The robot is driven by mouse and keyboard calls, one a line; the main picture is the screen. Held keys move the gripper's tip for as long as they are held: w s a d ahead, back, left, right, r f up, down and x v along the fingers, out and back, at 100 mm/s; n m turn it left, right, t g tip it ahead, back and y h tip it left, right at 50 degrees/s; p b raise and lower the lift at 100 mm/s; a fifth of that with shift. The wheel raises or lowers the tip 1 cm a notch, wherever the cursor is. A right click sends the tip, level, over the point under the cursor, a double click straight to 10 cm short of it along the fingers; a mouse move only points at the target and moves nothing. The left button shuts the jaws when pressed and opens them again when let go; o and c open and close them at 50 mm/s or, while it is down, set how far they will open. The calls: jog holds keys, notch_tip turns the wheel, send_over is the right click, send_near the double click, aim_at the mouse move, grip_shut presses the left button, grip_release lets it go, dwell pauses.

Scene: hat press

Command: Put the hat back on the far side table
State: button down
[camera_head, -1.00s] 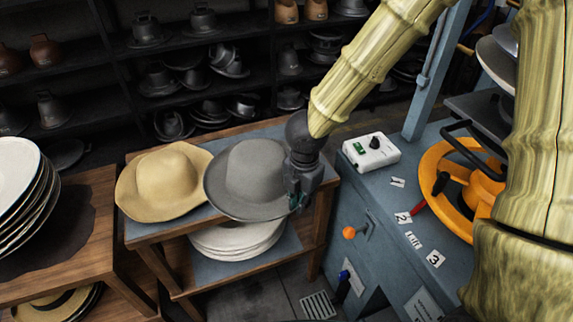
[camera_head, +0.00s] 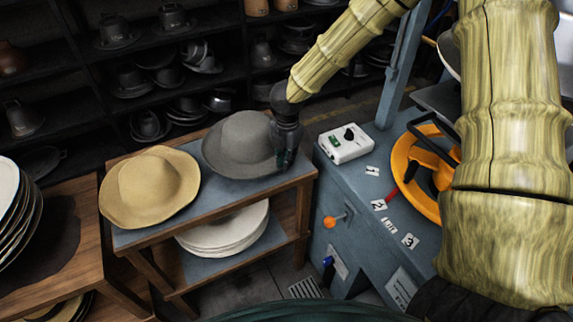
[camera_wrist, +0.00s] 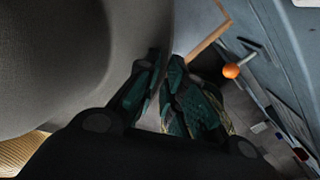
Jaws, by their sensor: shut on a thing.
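The grey felt hat (camera_head: 236,145) is at the right part of the side table (camera_head: 268,187), brim down over the blue-grey top. Whether its brim fully rests on the top I cannot tell. My gripper (camera_head: 285,160) is shut on the right edge of its brim. In the wrist view the hat (camera_wrist: 60,60) fills the upper left, and my gripper's dark green fingers (camera_wrist: 160,95) pinch the brim's edge. The fingertips are partly hidden by the hat in the head view.
A tan straw hat (camera_head: 150,187) lies on the table's left part. White hat blanks (camera_head: 225,233) are stacked on the shelf below. A blue press machine (camera_head: 345,190) with a white control box (camera_head: 345,143) and orange-knobbed lever (camera_head: 330,222) stands close on the right.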

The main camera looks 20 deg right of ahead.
jog(key=shift+w+d+f+p, duration=0.1)
jog(key=shift+f+p, duration=0.35)
jog(key=shift+f, duration=1.3)
jog(key=shift+f, duration=0.1)
jog(key=shift+f, duration=0.1)
jog(key=c, duration=1.5)
grip_release()
notch_tip(320, 180, up, 12)
jog(key=shift+r+b, duration=0.2)
jog(key=shift+b, duration=0.5)
